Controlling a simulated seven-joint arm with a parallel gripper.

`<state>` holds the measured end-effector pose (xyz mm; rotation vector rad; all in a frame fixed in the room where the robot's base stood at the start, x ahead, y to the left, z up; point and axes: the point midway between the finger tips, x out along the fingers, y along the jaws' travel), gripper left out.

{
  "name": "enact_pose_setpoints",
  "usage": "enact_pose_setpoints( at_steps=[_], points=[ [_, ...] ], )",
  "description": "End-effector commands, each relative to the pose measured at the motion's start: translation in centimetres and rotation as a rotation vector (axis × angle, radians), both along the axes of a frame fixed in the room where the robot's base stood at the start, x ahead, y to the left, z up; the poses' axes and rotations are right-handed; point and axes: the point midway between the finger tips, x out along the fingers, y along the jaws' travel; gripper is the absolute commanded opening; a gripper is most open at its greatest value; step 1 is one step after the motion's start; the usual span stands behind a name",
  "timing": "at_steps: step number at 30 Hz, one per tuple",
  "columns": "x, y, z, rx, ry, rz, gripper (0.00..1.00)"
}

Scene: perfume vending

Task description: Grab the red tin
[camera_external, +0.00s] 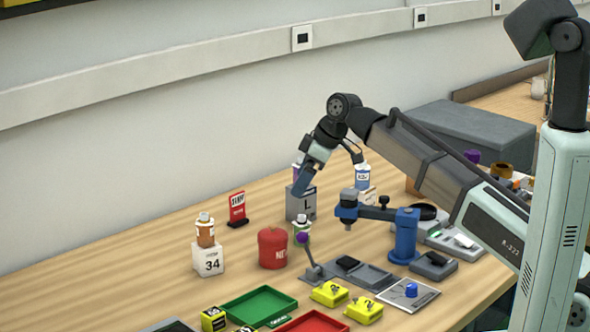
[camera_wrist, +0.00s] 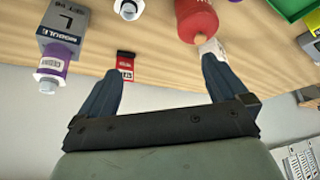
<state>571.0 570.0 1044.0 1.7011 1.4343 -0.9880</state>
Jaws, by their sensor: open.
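The red tin (camera_external: 272,250) stands upright on the wooden table, a rounded can with a knob on top and pale lettering. In the wrist view the red tin (camera_wrist: 196,18) shows at the top, beyond the right finger and partly cut off by the frame edge. My gripper (camera_external: 303,182) is above the table, up and to the right of the tin, by the grey L block (camera_external: 301,208). In the wrist view my gripper (camera_wrist: 162,66) has its two blue fingers spread wide with nothing between them. It is apart from the tin.
A white 34 block (camera_external: 208,259) with a brown bottle stands left of the tin. A red sign (camera_external: 237,209) is behind it. Green (camera_external: 290,298) and red (camera_external: 340,325) trays lie in front.

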Motion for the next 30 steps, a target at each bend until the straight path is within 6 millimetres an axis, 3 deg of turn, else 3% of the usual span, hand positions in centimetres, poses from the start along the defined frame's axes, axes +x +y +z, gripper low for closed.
enact_pose_setpoints(
  at_steps=[1, 3, 9, 14, 24, 30],
  points=[
    [-1.7, 0.7, -0.3, -0.023, 0.012, 0.021, 1.00],
    [-3.4, 1.4, -0.6, -0.050, 0.025, 0.039, 1.00],
    [-5.8, 2.2, -1.1, -0.091, 0.044, 0.065, 1.00],
    [-6.0, 2.8, -2.5, -0.096, 0.046, 0.068, 1.00],
    [-5.7, 4.8, -7.2, -0.095, 0.045, 0.066, 1.00],
    [-5.6, 5.4, -8.8, -0.094, 0.044, 0.066, 1.00]
  ],
)
